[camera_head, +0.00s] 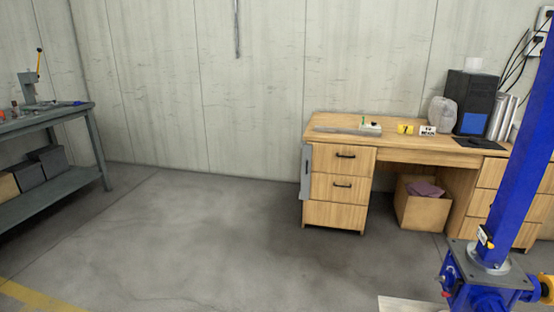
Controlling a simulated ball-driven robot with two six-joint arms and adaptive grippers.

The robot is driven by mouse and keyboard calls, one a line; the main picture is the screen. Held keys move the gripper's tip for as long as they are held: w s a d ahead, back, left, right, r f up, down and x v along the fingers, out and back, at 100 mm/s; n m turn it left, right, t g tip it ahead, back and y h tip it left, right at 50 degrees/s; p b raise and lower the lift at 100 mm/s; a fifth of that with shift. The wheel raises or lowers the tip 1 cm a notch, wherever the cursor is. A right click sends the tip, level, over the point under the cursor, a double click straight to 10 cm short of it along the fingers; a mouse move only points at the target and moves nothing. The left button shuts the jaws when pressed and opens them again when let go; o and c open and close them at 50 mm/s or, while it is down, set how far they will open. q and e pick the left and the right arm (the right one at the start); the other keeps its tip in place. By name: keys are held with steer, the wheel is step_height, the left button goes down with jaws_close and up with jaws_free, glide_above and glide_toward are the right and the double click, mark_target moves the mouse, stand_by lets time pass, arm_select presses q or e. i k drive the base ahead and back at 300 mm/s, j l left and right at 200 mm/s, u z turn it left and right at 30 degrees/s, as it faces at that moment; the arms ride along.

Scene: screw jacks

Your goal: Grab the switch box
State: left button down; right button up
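No switch box can be made out for certain. A small white item with a green upright part (370,128) sits on the left part of the wooden desk (410,145), and it may be the box. A small yellow-and-black part (485,237) is on the foot of the blue screw jack (515,150) at the right; I cannot tell what it is. Neither of my grippers is in view.
A grey workbench (48,121) stands at the far left. A black computer tower (470,95) is on the desk, and a cardboard box (421,210) is below it. The grey floor (220,240) between bench and desk is clear.

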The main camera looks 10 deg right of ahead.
mark_target(365, 129)
steer(key=i+l, duration=0.25)
steer(key=i, duration=0.25)
steer(key=i+l, duration=0.25)
steer(key=i, duration=0.25)
steer(key=i+l, duration=0.25)
steer(key=i, duration=0.25)
steer(key=i+l+z, duration=0.1)
steer(key=i+l, duration=0.15)
steer(key=i, duration=0.25)
steer(key=i+l, duration=0.2)
steer(key=i, duration=0.3)
steer(key=i+l, duration=0.15)
steer(key=i, duration=0.5)
steer(key=i+l, duration=0.15)
steer(key=i, duration=0.45)
steer(key=i+l+z, duration=0.1)
steer(key=i, duration=0.55)
